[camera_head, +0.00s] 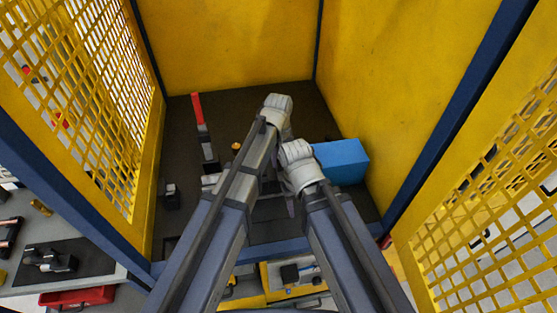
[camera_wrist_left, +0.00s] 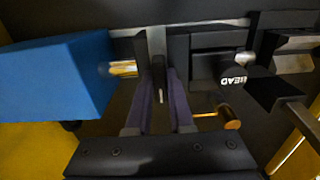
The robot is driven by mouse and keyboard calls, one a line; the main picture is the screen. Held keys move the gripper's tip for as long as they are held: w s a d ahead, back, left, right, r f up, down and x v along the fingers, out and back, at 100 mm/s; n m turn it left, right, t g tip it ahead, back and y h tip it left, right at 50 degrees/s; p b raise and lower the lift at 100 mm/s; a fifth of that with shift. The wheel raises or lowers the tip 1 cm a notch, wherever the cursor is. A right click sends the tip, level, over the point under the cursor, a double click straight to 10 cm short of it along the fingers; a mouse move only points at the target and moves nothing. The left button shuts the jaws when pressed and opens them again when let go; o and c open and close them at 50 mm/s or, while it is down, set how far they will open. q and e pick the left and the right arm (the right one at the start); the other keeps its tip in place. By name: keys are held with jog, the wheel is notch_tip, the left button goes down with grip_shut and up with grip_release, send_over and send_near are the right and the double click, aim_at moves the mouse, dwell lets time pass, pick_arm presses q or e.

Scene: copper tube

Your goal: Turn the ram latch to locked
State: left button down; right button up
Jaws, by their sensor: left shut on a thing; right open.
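In the left wrist view, my left gripper (camera_wrist_left: 159,88) has its dark fingers closed on an upright grey metal bar (camera_wrist_left: 157,55). The bar seems to be the ram latch's handle, but no locked or unlocked mark is legible. A short copper-coloured rod (camera_wrist_left: 123,69) lies left of the bar, beside a blue block (camera_wrist_left: 58,78).
The blue block also shows in the head view (camera_head: 342,160), close right of my right gripper. A red-handled lever (camera_head: 197,108) stands to the left. A copper-coloured knob (camera_wrist_left: 231,117) sits near my left fingers. Yellow walls (camera_head: 410,80) and mesh panels enclose the bench (camera_head: 230,101).

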dwell(0.4)
pick_arm(q)
jog(key=m, duration=0.4)
jog(key=shift+m, duration=0.4)
jog(key=m, duration=0.4)
jog(key=shift+m, duration=0.3)
jog(key=m, duration=0.4)
jog(key=shift+m, duration=2.2)
jog(key=c, duration=0.8)
grip_release()
